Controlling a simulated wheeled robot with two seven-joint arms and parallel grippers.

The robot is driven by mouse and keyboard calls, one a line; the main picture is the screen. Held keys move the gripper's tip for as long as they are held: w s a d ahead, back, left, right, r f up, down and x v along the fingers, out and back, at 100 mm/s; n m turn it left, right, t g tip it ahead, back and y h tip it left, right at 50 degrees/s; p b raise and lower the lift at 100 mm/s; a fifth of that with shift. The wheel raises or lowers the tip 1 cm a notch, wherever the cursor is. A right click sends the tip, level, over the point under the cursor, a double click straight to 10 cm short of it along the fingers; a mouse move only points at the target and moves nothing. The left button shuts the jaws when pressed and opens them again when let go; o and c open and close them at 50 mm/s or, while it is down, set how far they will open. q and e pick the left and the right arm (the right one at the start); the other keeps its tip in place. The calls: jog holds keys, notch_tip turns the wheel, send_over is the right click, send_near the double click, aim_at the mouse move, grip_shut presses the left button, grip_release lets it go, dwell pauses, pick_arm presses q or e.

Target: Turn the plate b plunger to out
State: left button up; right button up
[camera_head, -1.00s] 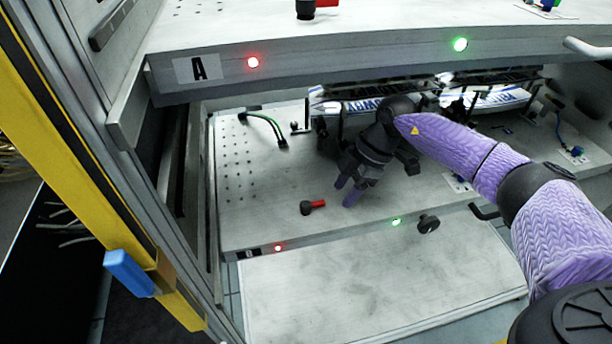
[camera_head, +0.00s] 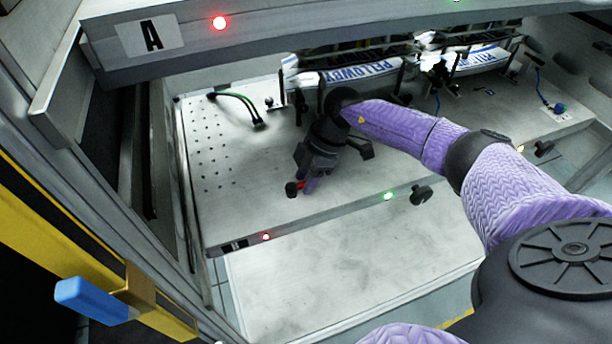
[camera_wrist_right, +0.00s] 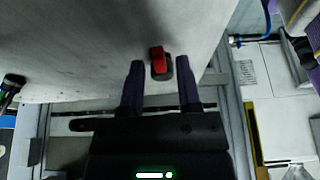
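The plate b plunger has a black knob (camera_head: 292,189) with a red handle. It stands on the lower plate (camera_head: 230,215), near its front edge. In the right wrist view the red handle (camera_wrist_right: 157,60) lies between the tips of my two fingers, with a gap on both sides. My right gripper (camera_head: 308,184) reaches down at the plunger and partly covers the red handle in the head view. The right gripper (camera_wrist_right: 160,75) is open. Whether its fingers touch the plunger cannot be told. My left gripper is not in view.
The upper plate marked A (camera_head: 152,36) overhangs the work area. A green-black cable (camera_head: 240,105) is at left. A black knob (camera_head: 421,195) sits on the front edge.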

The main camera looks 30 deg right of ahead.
jog(key=c, duration=0.5)
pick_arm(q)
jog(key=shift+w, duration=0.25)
pick_arm(e)
grip_shut()
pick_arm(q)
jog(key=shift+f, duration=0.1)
